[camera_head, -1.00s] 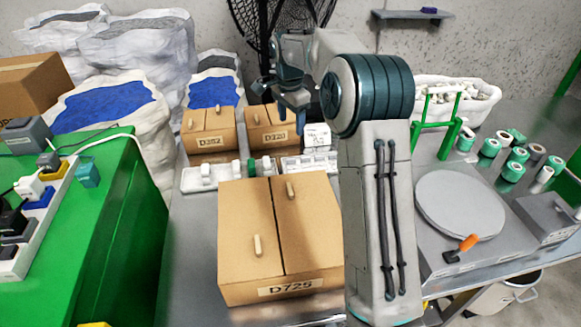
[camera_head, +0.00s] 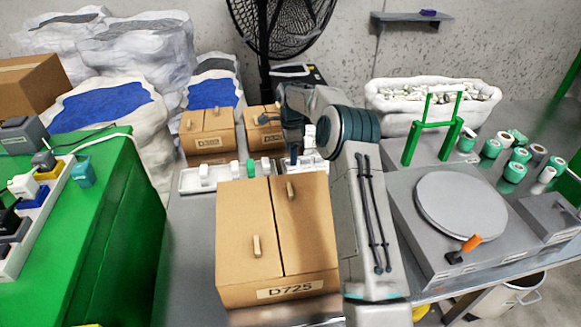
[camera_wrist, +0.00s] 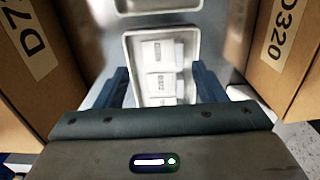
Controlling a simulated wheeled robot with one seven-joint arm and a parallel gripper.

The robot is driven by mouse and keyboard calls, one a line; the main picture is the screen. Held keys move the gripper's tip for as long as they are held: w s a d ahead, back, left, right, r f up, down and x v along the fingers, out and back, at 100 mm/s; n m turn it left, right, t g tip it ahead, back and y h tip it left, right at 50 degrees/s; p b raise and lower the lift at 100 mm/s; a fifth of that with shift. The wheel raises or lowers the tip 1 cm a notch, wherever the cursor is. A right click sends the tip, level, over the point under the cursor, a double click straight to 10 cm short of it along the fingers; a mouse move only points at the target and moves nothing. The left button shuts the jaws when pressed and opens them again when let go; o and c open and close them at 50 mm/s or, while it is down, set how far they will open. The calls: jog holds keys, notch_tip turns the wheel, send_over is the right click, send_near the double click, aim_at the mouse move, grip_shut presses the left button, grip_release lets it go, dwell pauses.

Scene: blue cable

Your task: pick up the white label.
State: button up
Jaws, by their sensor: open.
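In the wrist view, white labels (camera_wrist: 162,52) with small dark print lie in a shallow pale tray (camera_wrist: 130,40). Another white label (camera_wrist: 161,85) lies nearer to my gripper, its lower part close to the gripper body's edge. My gripper (camera_wrist: 160,70) is open, with one blue finger on each side of the labels and nothing seen between them in its grasp. Whether the fingertips are down at label height is unclear. In the head view, my gripper (camera_head: 294,150) is over the right-hand white tray (camera_head: 318,165), and my arm hides much of that tray and its contents.
The large cardboard box D725 (camera_head: 245,215) stands in front of the trays, with smaller boxes (camera_head: 207,135) behind. In the wrist view, box walls flank the tray, D320 (camera_wrist: 282,35) on the right. A turntable (camera_head: 460,205) and green stand (camera_head: 433,125) are at right.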

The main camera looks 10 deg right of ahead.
aim_at(291, 169)
jog(key=shift+w+d+f, duration=0.1)
jog(key=shift+f, duration=1.35)
jog(key=shift+w+d+f, duration=0.1)
jog(key=shift+f, duration=1.35)
jog(key=c, duration=0.7)
